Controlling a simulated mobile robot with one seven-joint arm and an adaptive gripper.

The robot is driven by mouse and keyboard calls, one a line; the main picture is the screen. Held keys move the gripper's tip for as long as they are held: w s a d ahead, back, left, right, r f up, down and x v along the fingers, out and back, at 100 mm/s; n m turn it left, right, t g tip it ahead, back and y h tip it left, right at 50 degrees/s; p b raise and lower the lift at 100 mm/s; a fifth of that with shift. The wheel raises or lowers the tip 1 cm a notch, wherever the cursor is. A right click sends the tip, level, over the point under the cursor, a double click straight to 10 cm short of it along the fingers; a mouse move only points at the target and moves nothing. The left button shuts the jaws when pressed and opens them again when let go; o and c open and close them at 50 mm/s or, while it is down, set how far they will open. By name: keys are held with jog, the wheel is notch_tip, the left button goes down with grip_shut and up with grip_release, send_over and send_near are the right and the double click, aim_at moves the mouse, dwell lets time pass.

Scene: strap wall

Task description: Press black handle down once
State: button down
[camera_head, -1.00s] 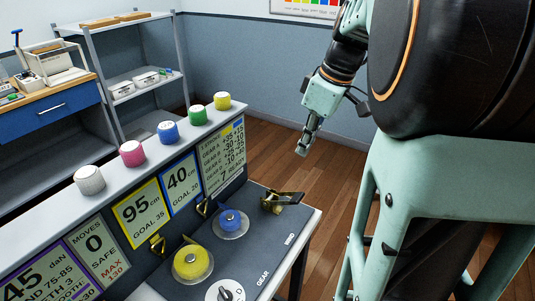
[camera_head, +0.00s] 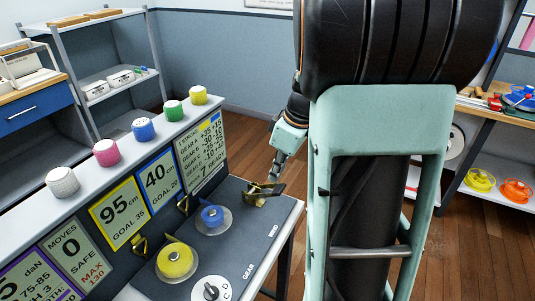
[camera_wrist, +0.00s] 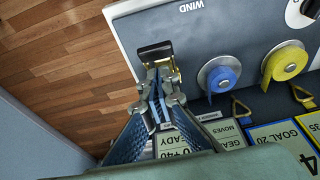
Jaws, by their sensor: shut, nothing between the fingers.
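The black handle (camera_head: 268,188) tops a brass ratchet at the far right end of the grey panel (camera_head: 235,245), beside the word WIND. In the wrist view the black handle (camera_wrist: 155,51) lies just beyond my fingertips, with brass parts below it. My gripper (camera_head: 276,179) is shut and empty, pointing down close over the ratchet. In the wrist view my gripper (camera_wrist: 157,76) overlaps the brass body next to the handle. I cannot tell whether it touches.
A blue strap spool (camera_head: 212,216) and a yellow spool (camera_head: 175,262) sit left of the ratchet, with a gear dial (camera_head: 211,291) in front. Display cards stand behind, reading 95 cm, 40 cm and moves 0. Colored knobs line the ledge above.

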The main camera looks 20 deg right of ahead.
jog(key=shift+s+d+f, duration=0.3)
jog(key=shift+s+f, duration=0.1)
jog(key=shift+f, duration=0.35)
jog(key=shift+d+f+b, duration=0.1)
jog(key=shift+f+b, duration=0.25)
jog(key=shift+b, duration=0.55)
jog(key=f+t+b, duration=0.1)
jog(key=b, duration=0.3)
jog(key=s+d+f+t+y+b, duration=0.1)
jog(key=b, duration=0.4)
jog(key=f+t+y+b, duration=0.1)
jog(key=b, duration=0.3)
jog(key=shift+s+d+f+b, duration=0.1)
jog(key=shift+s+d+b, duration=0.1)
jog(key=shift+s+b, duration=0.2)
jog(key=shift+s+d+f+y+b, duration=0.1)
jog(key=shift+s+f+y+b, duration=0.25)
jog(key=shift+b, duration=0.75)
jog(key=shift+f, duration=0.1)
